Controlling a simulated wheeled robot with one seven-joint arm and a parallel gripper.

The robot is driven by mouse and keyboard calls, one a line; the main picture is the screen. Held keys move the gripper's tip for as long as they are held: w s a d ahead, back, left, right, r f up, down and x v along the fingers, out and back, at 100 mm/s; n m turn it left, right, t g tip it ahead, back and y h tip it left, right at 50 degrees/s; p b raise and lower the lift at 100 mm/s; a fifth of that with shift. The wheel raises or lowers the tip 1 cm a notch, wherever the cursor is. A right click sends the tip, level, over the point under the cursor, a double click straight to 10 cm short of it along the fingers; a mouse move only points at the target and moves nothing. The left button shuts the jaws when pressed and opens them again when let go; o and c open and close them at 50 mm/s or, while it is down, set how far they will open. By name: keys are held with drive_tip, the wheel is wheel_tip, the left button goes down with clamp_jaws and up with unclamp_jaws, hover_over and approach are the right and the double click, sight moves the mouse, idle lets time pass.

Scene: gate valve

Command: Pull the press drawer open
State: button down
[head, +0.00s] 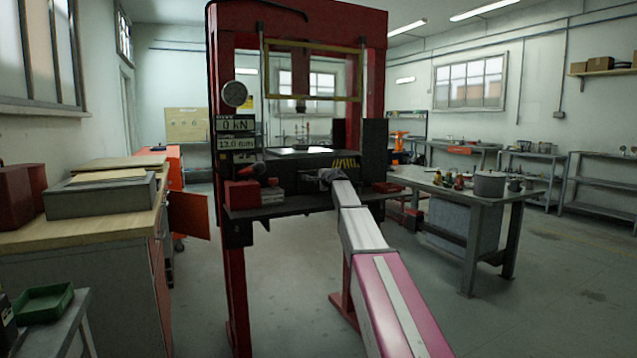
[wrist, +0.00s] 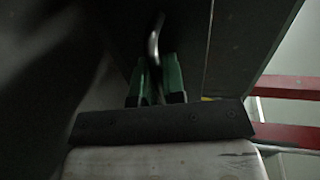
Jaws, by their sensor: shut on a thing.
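The red press (head: 375,80) stands straight ahead in the head view, with a dark bed across its middle. My arm reaches up to this bed, and my gripper (head: 328,176) is small and dark against its front. In the wrist view my gripper (wrist: 156,82) has two green fingers shut on a thin, curved metal handle (wrist: 153,45). A dark flat panel (wrist: 230,45) lies beside the handle and seems to be the drawer front. I cannot tell how far the drawer stands out; the arm and gripper hide part of it.
A wooden-topped bench (head: 85,225) with boxes stands at the left, with an open orange door (head: 188,214) beyond it. A grey metal table (head: 475,190) with a pot (head: 489,184) is at the right. The floor (head: 560,280) at front right is clear.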

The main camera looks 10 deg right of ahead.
drive_tip(key=f+v, duration=0.2)
drive_tip(key=v, duration=0.9)
drive_tip(key=s+f+v, duration=0.1)
drive_tip(key=f+v, duration=0.2)
drive_tip(key=v, duration=0.9)
drive_tip(key=shift+d, duration=0.2)
drive_tip(key=c, duration=1.2)
unclamp_jaws()
drive_tip(key=v, duration=1)
drive_tip(key=shift+s+d+r, duration=0.1)
drive_tip(key=shift+s, duration=0.25)
